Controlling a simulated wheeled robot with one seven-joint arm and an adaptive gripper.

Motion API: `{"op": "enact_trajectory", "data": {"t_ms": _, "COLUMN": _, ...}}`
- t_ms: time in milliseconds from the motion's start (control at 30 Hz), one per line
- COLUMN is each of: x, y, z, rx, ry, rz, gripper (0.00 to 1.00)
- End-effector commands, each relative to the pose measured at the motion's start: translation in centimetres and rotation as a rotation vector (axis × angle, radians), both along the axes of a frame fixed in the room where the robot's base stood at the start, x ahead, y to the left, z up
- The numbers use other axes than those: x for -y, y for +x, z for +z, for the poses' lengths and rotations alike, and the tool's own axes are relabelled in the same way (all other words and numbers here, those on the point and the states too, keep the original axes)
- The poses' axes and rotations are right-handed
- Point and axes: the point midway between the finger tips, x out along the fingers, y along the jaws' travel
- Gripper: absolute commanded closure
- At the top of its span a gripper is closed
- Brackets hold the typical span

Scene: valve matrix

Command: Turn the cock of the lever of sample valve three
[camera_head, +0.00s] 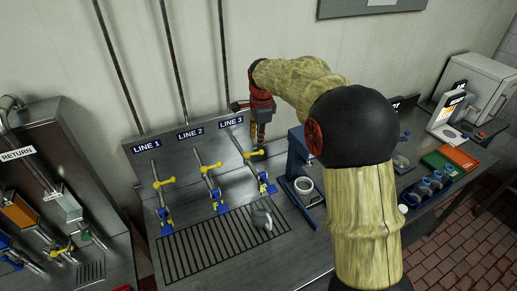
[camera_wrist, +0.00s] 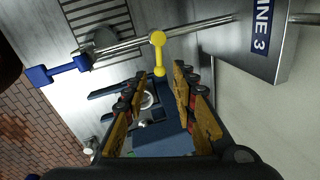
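The line 3 sample valve has a yellow lever (camera_head: 252,153) on its steel pipe and a blue handle (camera_head: 266,187) at the lower end. My gripper (camera_head: 258,143) hangs just above the yellow lever. In the wrist view, the yellow lever (camera_wrist: 158,52) has its near end in line with the gap between the tips of my gripper (camera_wrist: 160,72). The fingers are apart, with no visible contact. The blue handle (camera_wrist: 58,71) lies to the left, clear of the fingers. The LINE 3 label (camera_wrist: 263,25) is at the upper right.
Line 2's yellow lever (camera_head: 211,167) and line 1's yellow lever (camera_head: 164,183) stand to the left. A grey jug (camera_head: 262,217) sits on the drain grate (camera_head: 205,250). A blue stand (camera_head: 298,165) is close on the right of line 3. The wall is close behind.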

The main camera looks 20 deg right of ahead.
Motion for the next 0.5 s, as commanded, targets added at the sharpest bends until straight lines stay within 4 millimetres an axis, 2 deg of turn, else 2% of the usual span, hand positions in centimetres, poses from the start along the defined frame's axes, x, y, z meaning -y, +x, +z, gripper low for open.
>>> {"op": "enact_trajectory", "data": {"t_ms": 300, "x": 0.0, "y": 0.8, "z": -4.8, "rx": -0.004, "ry": -0.001, "rz": 0.003, "gripper": 0.73}}
{"op": "enact_trajectory", "data": {"t_ms": 500, "x": 0.0, "y": 1.2, "z": -6.6, "rx": -0.002, "ry": -0.001, "rz": 0.003, "gripper": 0.73}}
